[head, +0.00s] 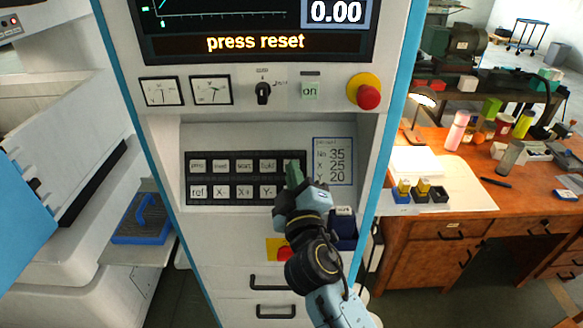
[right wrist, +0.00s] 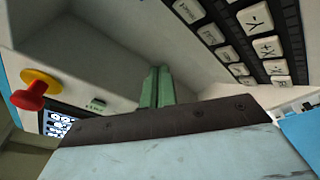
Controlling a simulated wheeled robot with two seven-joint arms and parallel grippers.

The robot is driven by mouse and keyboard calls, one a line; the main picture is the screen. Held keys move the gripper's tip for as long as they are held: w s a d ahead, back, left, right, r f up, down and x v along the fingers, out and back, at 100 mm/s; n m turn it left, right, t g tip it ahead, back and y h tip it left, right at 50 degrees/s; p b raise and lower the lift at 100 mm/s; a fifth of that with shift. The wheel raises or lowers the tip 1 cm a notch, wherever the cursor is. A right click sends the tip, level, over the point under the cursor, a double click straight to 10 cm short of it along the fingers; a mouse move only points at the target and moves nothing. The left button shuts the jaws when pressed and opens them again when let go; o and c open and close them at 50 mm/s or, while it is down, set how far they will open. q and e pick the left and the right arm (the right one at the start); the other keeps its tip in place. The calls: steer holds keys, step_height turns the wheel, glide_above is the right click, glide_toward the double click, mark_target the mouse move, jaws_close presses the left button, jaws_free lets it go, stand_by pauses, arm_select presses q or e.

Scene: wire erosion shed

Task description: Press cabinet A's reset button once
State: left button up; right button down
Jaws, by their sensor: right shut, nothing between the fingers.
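The cabinet (head: 345,225), white with blue edges, fills the middle of the head view. No letter shows on it. Its screen (head: 255,43) reads "press reset". Its black keypad (head: 240,178) has two rows of white keys; "hold" (head: 268,166) and "Y-" (head: 268,191) show near the right end. I cannot tell whether the fingertips touch a key. My left gripper is out of view.
A red mushroom button (head: 368,97) on a yellow base, a lit green "on" button (head: 310,90) and a black rotary switch (head: 263,93) sit above the keypad. A cluttered wooden desk (head: 410,232) with a lamp stands at right. A white machine is at left.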

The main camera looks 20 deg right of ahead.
steer(key=shift+w+d+f+b, duration=0.25)
steer(key=shift+w+f+b, duration=0.4)
steer(key=shift+w, duration=0.25)
steer(key=shift+w+d+f+b, duration=0.25)
steer(key=shift+w+f+b, duration=0.25)
steer(key=shift+w+f, duration=0.3)
steer(key=shift+w+d+f+b, duration=0.25)
steer(key=shift+w+f+b, duration=0.35)
steer(key=shift+w, duration=0.4)
steer(key=shift+w+d+f+b, duration=0.1)
steer(key=shift+w+f+b, duration=0.1)
steer(key=shift+w+b, duration=0.15)
steer(key=shift+w+d+f+b, duration=0.1)
steer(key=shift+w+f+b, duration=0.15)
steer(key=shift+b, duration=0.1)
stand_by(0.5)
steer(key=shift+s+r, duration=0.1)
steer(key=shift+r, duration=0.05)
steer(key=shift+s+a+r+p, duration=0.2)
steer(key=shift+s+r+p, duration=0.15)
steer(key=shift+s+p, duration=0.15)
stand_by(0.4)
